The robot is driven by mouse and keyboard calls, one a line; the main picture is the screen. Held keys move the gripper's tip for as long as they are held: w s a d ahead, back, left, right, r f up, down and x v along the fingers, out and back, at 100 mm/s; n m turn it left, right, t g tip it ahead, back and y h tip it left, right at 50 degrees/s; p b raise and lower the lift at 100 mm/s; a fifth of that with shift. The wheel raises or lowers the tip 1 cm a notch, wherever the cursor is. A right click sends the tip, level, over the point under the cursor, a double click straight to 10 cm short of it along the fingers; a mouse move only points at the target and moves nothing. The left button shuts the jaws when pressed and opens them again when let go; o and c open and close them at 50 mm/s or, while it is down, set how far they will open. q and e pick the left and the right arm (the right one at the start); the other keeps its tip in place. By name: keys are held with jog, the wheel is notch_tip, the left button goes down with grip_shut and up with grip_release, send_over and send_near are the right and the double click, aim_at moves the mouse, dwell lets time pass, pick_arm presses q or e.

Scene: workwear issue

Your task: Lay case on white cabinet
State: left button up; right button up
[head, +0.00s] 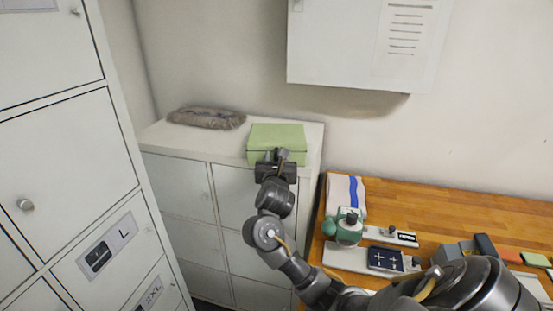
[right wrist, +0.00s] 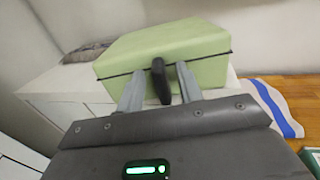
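The light green case (head: 277,140) lies flat on top of the white cabinet (head: 225,143), near its front right. In the right wrist view the case (right wrist: 165,50) shows a dark seam and a black handle (right wrist: 160,80) on its front side. My right gripper (head: 277,163) is at the front of the case. Its two fingers (right wrist: 160,86) stand on either side of the handle, with small gaps visible, so it looks open. My left gripper is not in view.
A brown-grey wrapped bundle (head: 206,117) lies on the cabinet's back left. A wooden bench (head: 450,211) at right holds a blue-striped cloth (head: 345,195), a green device (head: 344,228) and other items. A white wall box (head: 345,45) hangs above. Tall lockers (head: 65,160) stand at left.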

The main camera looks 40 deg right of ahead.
jog(key=b+v, duration=0.1)
jog(key=v, duration=1.1)
jog(key=shift+r+b, duration=0.15)
jog(key=shift+b, duration=0.25)
